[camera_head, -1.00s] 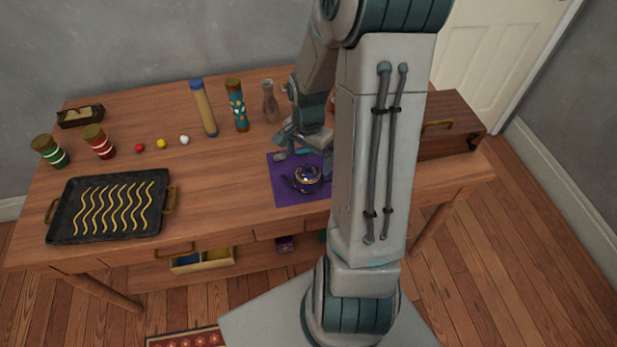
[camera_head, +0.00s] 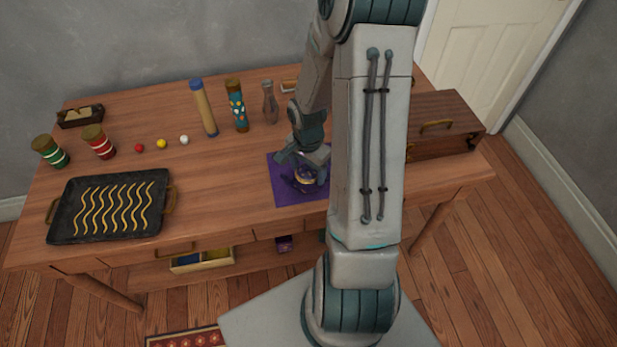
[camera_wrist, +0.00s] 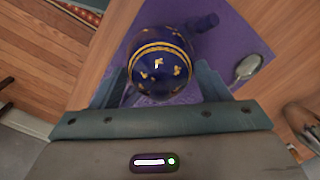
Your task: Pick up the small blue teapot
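The small blue teapot (camera_head: 304,178) with gold trim stands on a purple mat (camera_head: 284,194) on the table. In the wrist view the teapot (camera_wrist: 160,62) is seen from above, with its dark blue spout or handle pointing to the upper right. My gripper (camera_head: 304,170) is low over the teapot and partly covers it. In the wrist view my gripper (camera_wrist: 163,85) has its two fingers apart, one on each side of the teapot's near part. I cannot tell whether the fingers touch it.
A spoon (camera_wrist: 248,67) lies on the mat beside the teapot. A dark tray (camera_head: 70,225) with wavy yellow lines is at the left. Jars, small balls and tall tubes (camera_head: 204,108) stand behind. A wooden chest (camera_head: 440,124) is at the right. Table between tray and mat is clear.

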